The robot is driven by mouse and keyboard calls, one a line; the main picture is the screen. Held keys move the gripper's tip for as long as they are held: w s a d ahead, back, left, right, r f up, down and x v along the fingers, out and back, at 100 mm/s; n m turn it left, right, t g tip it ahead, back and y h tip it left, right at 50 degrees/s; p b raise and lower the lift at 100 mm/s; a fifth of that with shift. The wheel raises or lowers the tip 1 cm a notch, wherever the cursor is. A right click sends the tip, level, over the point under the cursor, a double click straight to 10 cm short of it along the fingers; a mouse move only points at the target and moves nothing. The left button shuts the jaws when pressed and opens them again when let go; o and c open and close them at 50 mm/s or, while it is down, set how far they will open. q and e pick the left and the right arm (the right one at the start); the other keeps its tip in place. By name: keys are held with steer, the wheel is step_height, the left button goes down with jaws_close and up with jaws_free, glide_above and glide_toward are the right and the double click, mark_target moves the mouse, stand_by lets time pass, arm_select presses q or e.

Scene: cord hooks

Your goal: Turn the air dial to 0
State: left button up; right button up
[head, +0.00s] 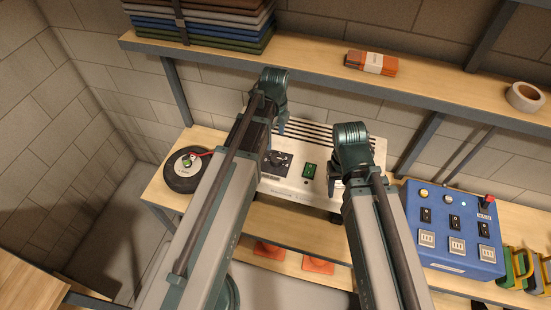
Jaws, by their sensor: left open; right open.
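A white metal unit (300,187) with dark slots along its top stands on the workbench, in the middle of the head view. On its front are a black dial (279,161) on a dark panel and a green-lit switch (309,170) to its right. The dial's markings are too small to read. My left gripper (273,142) is open and empty, over the unit close to the dial, hiding part of the panel. My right gripper (333,182) is open and empty, in front of the unit's right side. I cannot tell whether either gripper touches the unit.
A blue control box (455,225) with switches stands to the right. A round black item (185,170) lies at the bench's left end. The shelf above holds folded cloths (200,22), an orange packet (371,62) and a tape roll (525,96). Orange pieces (318,265) lie below.

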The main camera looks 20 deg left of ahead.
mark_target(275, 157)
arm_select(q)
step_height(275, 157, down, 12)
steer(key=b, duration=1)
steer(key=shift+r+b, duration=0.1)
steer(key=shift+b, duration=0.3)
steer(key=shift+r, duration=0.1)
jaws_close()
